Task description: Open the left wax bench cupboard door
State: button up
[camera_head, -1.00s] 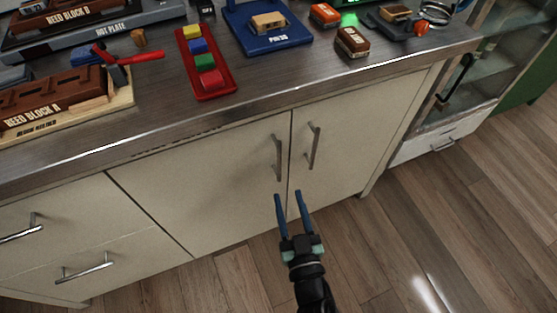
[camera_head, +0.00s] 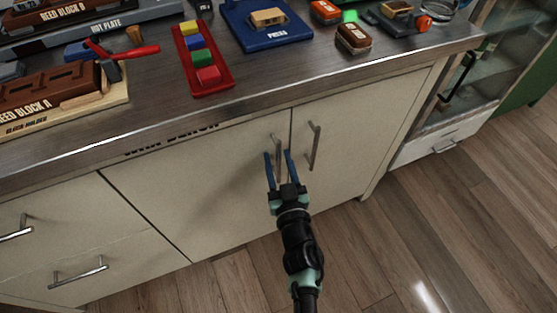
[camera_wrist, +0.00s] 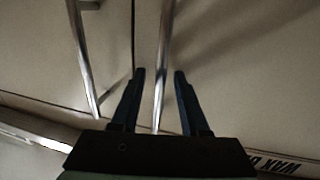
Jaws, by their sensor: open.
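The left wax bench cupboard door (camera_head: 190,190) is a cream panel and looks closed, level with the right door (camera_head: 350,140). Its upright metal bar handle (camera_head: 277,143) is near the gap between the doors. My gripper (camera_head: 277,153) is open, its two blue fingers on either side of this handle in the picture. In the wrist view, the handle (camera_wrist: 164,50) runs between the open fingers (camera_wrist: 160,72), nearer the left one. I cannot tell how deep the handle sits between them. The right door's handle (camera_wrist: 82,60) is off to the left there.
The countertop (camera_head: 270,88) overhangs the doors and carries a red tray (camera_head: 224,82) of coloured blocks and a blue press (camera_head: 270,38). Drawers with bar handles (camera_head: 80,272) are at the left. A glass cabinet (camera_head: 470,85) stands at the right. The wooden floor in front is clear.

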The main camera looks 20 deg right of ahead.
grip_shut()
dwell(1.3)
